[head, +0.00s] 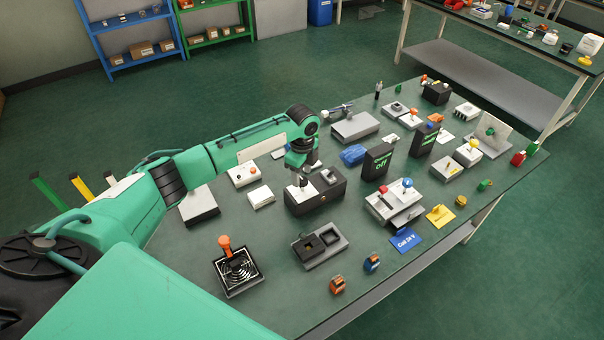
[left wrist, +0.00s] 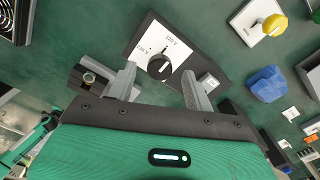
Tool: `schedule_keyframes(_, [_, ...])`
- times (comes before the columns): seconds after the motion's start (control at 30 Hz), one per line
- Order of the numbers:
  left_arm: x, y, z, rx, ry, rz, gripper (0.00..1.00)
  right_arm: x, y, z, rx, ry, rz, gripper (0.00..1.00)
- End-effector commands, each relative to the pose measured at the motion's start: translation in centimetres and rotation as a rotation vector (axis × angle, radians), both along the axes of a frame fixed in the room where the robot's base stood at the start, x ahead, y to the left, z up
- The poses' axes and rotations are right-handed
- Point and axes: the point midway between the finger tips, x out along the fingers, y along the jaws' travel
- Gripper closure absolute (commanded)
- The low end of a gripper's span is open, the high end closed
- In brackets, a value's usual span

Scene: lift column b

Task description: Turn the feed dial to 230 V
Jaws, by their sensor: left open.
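The feed dial (left wrist: 159,66) is a black round knob on a white plate, seen in the left wrist view. Which label the knob points at is hard to tell. The plate is on the black box (head: 318,199) in the middle of the bench. My left gripper (head: 303,180) is above this box and hides the dial in the head view. It is open, with one finger on each side of the knob in the left wrist view; contact is unclear. My right gripper is out of view.
A grey twin-socket block (head: 322,258) and a fan with an orange lever (head: 237,270) stand in front on the green bench. Several other devices crowd the bench.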

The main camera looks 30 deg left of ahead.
Motion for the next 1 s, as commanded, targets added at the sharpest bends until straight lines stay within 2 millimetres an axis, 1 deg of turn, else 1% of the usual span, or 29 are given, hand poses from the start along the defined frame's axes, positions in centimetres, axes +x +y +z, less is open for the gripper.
schedule_keyframes(0.1, [0.0, 0.0, -1.2, 0.0, 0.002, 0.0, 0.48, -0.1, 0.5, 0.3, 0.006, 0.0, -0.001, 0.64])
schedule_keyframes(0.2, [0.0, 0.0, -1.8, -0.001, -0.001, -0.001, 0.48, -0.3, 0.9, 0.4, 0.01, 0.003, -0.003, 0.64])
schedule_keyframes(0.5, [0.0, 0.0, -2.0, 0.0, -0.001, 0.0, 0.48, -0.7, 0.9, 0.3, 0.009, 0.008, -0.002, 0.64])
schedule_keyframes(0.57, [0.0, 0.0, -2.0, 0.0, -0.001, 0.0, 0.59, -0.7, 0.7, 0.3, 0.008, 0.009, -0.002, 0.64])
schedule_keyframes(0.6, [0.0, 0.0, -2.0, 0.0, -0.001, 0.0, 0.67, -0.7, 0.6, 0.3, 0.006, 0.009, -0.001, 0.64])
schedule_keyframes(0.73, [0.0, 0.0, -2.0, 0.0, -0.001, 0.0, 0.92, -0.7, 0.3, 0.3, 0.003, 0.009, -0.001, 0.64])
schedule_keyframes(1.0, [0.0, 0.0, -1.9, 0.0, 0.0, 0.022, 0.92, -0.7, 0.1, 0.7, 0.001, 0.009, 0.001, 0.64])
